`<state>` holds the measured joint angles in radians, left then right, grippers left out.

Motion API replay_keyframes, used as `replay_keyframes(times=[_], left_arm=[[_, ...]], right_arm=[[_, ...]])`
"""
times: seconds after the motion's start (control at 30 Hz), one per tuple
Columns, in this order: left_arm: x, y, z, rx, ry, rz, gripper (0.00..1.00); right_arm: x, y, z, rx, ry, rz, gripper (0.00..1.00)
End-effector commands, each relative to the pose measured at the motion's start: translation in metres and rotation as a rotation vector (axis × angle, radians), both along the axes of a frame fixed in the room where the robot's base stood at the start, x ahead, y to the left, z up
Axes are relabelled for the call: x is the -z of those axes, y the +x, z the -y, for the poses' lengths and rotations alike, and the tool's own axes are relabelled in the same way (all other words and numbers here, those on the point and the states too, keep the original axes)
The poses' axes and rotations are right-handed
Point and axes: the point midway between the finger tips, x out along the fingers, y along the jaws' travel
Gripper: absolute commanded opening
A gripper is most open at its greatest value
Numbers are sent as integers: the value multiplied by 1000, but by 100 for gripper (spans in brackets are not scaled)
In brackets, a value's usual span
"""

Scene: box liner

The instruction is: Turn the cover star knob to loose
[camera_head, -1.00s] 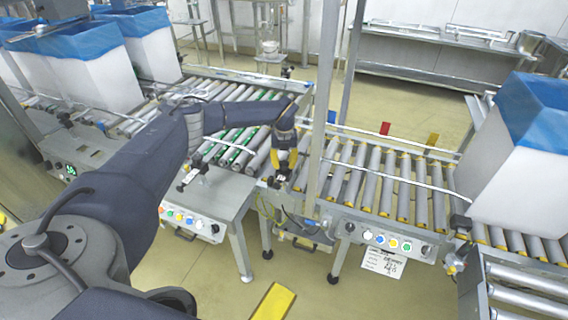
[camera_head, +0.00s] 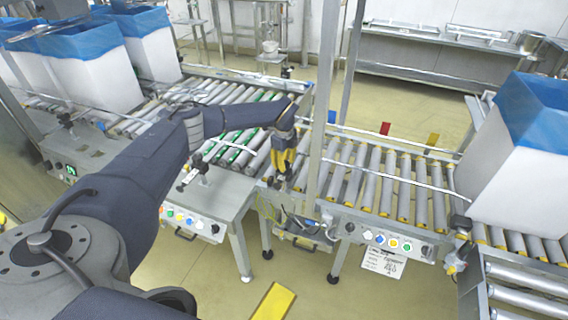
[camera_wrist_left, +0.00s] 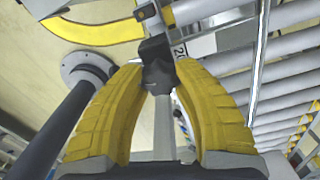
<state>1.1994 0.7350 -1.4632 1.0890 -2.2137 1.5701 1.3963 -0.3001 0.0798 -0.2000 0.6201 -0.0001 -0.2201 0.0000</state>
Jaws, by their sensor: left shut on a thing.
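The star knob (camera_wrist_left: 158,72) is a dark knob in the left wrist view, between the yellow fingertips of my left gripper (camera_wrist_left: 158,84). The fingers are shut on it from both sides. In the head view my left gripper (camera_head: 283,172) reaches down at the gap between the two roller conveyors, beside the upright metal post. There the fingers hide the knob. The knob's marking is not readable. My right gripper is not in view.
The grey post (camera_head: 322,110) stands just right of my gripper. A control panel with coloured buttons (camera_head: 391,243) is to the right, another (camera_head: 192,220) to the left. A white box with blue liner (camera_head: 503,165) stands on the right conveyor.

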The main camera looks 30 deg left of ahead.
Motion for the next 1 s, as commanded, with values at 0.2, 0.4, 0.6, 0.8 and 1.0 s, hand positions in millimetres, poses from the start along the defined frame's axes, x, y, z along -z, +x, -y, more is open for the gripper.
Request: replay_keyframes(times=[0.2, 0.4, 0.6, 0.8, 1.0], left_arm=[[0, 0, 0, -119, 0, -1, 2], [1, 0, 0, -183, 0, -1, 2], [1, -1, 0, -209, 0, -2, 2], [1, -1, 0, -213, 0, -2, 2], [1, -1, 0, -212, 0, -2, 2]], right_arm=[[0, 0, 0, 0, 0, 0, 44], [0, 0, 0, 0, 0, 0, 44], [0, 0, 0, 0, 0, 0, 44], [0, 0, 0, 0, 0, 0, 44], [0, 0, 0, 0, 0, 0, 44]])
